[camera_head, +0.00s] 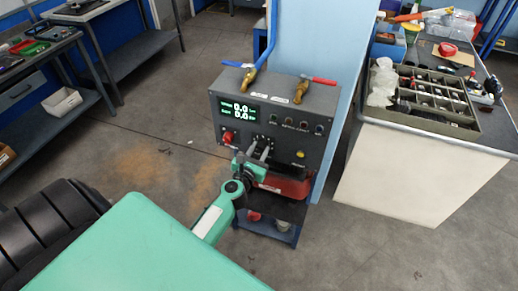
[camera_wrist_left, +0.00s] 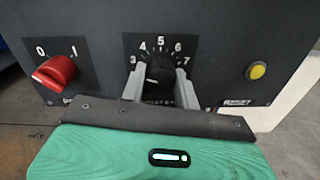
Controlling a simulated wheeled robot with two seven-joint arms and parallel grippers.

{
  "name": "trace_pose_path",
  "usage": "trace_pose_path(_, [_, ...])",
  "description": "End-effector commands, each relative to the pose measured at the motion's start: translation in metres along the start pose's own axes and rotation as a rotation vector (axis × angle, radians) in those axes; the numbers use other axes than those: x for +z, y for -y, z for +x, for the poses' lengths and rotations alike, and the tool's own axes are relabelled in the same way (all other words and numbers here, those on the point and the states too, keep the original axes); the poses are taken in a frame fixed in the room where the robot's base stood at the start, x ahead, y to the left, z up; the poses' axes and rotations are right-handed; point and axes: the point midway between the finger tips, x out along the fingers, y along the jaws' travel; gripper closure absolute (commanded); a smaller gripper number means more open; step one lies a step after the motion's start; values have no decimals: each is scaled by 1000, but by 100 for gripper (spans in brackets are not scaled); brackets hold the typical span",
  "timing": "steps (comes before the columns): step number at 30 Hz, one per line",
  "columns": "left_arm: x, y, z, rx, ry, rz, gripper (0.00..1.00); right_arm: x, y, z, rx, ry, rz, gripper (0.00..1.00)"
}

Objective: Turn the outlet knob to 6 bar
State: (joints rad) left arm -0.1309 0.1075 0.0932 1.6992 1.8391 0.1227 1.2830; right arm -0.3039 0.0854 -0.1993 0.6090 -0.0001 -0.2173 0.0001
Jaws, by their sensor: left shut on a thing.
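The outlet knob (camera_wrist_left: 158,70) is a dark round knob on the front of a dark panel, inside a dial (camera_wrist_left: 160,44) numbered from about 3 to 7. My left gripper (camera_wrist_left: 160,82) is shut on the knob, one grey finger on each side. A small pale mark shows low on the knob, but I cannot tell which number it points to. In the head view my left gripper (camera_head: 262,150) reaches the front of the control box (camera_head: 300,95), and the knob is mostly hidden. The green display (camera_head: 242,108) seems to read 0.0 on both lines. My right gripper is not in view.
A red switch (camera_wrist_left: 54,72) marked 0 and 1 is left of the dial, and a yellow button (camera_wrist_left: 257,71) is right of it. Brass valves with a blue handle (camera_head: 238,64) and a red handle (camera_head: 319,80) top the box. A workbench (camera_head: 430,130) stands at right.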

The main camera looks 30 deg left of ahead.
Motion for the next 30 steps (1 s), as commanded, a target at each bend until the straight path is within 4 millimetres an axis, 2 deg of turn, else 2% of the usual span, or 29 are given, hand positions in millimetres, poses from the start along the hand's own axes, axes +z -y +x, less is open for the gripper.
trace_pose_path(12, [3,0,0,1,-16,396,92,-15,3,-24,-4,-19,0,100])
trace_pose_path(19, [3,1,0,2,-23,614,92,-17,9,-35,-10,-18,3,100])
trace_pose_path(30, [3,1,0,5,-37,965,92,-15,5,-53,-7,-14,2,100])
